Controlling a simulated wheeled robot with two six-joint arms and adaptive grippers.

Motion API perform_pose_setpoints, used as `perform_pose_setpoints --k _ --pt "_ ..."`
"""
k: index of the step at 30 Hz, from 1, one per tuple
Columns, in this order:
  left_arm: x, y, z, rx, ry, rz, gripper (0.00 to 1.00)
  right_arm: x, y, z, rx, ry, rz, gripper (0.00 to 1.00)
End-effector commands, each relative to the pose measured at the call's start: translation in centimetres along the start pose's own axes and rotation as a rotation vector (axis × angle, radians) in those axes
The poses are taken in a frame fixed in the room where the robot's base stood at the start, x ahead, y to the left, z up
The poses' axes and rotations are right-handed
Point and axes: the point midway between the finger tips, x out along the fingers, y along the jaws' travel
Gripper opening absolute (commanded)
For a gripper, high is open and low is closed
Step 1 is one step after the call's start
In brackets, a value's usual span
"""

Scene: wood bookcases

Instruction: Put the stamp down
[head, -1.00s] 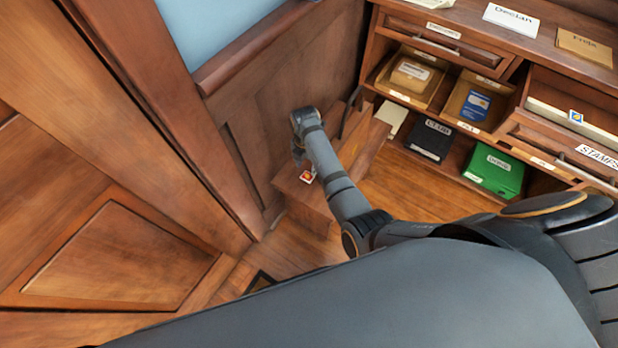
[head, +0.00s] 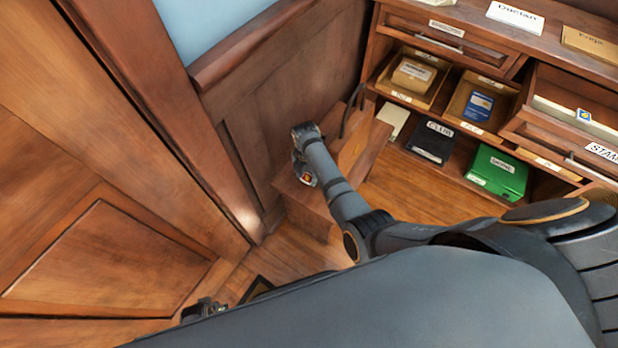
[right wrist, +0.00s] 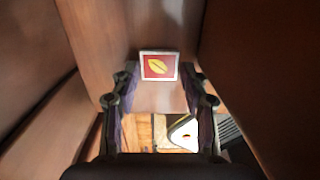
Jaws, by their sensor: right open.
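A small stamp (head: 306,178) with a red face and white edge lies on a low wooden ledge (head: 312,205) against the panelled wall. In the right wrist view the stamp (right wrist: 159,66) shows a yellow leaf on red and lies flat on the wood, just past the fingertips. My right gripper (right wrist: 161,88) is open, with its fingers apart on either side below the stamp and nothing held between them. In the head view my right gripper (head: 303,170) is right at the stamp. A dark part at the lower left seems to be my left gripper (head: 205,309); its jaws are unclear.
A bookcase with open compartments stands at the right, holding a black box (head: 433,141), a green box (head: 497,172) and a blue card (head: 478,107). A drawer (head: 570,125) is partly open. A white rounded piece (right wrist: 184,136) shows below the ledge edge.

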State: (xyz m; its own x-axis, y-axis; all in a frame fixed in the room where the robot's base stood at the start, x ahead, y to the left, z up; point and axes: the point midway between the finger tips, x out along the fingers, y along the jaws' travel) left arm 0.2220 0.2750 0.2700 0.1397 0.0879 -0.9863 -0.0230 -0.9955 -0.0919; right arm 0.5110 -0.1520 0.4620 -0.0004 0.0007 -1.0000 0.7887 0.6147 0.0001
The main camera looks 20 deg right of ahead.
Motion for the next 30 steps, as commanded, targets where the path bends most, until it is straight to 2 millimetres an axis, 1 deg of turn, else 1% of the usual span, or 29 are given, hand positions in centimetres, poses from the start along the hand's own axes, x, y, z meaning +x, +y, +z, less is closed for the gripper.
perform_pose_setpoints --k 3,10,14,15,26,28,30 --pt "-0.3 0.5 -0.1 -0.003 0.003 0.004 0.48 0.0 0.0 0.0 0.0 0.0 0.001 0.45" --pt "-0.5 0.5 0.0 -0.003 0.001 0.005 0.48 0.4 0.0 0.0 0.0 0.0 0.0 0.45" --pt "-0.4 0.5 0.1 -0.003 0.001 0.006 0.48 0.4 0.0 0.0 0.0 0.0 0.0 0.28" --pt "-0.4 0.5 0.1 -0.003 0.001 0.006 0.48 0.4 0.0 0.0 0.0 0.0 0.0 0.27" --pt "-0.2 0.2 0.1 -0.001 0.001 0.001 0.48 0.4 0.0 0.0 0.0 0.001 0.001 0.26" --pt "0.1 0.1 0.1 0.0 0.001 0.0 0.48 0.2 0.0 0.0 0.0 0.0 0.002 0.26" --pt "-0.5 0.2 0.0 -0.001 0.005 0.002 0.48 -0.7 0.0 -0.1 0.001 0.001 0.0 0.26"
